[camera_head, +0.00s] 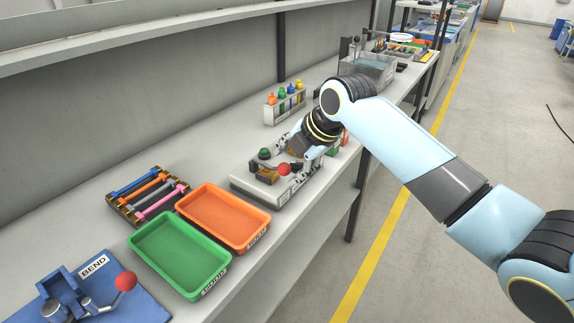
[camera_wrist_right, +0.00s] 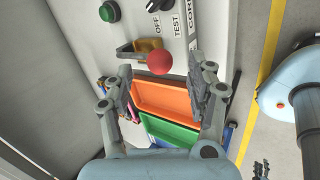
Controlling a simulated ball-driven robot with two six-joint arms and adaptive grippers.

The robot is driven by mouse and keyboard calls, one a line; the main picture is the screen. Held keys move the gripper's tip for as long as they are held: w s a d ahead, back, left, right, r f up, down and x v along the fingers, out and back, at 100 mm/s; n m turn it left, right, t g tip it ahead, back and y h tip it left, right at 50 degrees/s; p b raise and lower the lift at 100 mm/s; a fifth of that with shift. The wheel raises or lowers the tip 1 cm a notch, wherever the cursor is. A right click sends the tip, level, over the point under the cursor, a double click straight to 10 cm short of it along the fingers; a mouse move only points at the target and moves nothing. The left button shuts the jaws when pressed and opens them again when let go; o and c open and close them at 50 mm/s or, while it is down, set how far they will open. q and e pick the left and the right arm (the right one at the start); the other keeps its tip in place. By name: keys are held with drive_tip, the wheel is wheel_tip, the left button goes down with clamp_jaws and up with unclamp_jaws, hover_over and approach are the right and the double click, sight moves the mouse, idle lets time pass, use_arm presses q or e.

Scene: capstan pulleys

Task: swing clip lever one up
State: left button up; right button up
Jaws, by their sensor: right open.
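The clip lever shows as a red ball knob (camera_head: 285,169) on a small brass-coloured clip (camera_head: 264,172), on top of a light grey test box (camera_head: 283,193). I cannot tell whether this is lever one. In the wrist view the red knob (camera_wrist_right: 159,62) stands just beyond and between my right gripper's fingertips (camera_wrist_right: 161,78), with the brass clip (camera_wrist_right: 148,45) behind it. My right gripper (camera_head: 303,153) is open and empty, above the box beside the knob. Part of the box is hidden behind the gripper. My left gripper does not show in the head view.
A green button (camera_head: 264,153) sits on the box. An orange tray (camera_head: 222,216) and a green tray (camera_head: 180,255) stand in front left. A rack of coloured bars (camera_head: 148,196), a blue BEND fixture (camera_head: 92,290) and a vial rack (camera_head: 285,104) share the bench.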

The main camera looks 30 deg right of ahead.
sight(287, 166)
drive_tip(key=shift+x, duration=1.55)
drive_tip(key=shift+c, duration=0.2)
clamp_jaws()
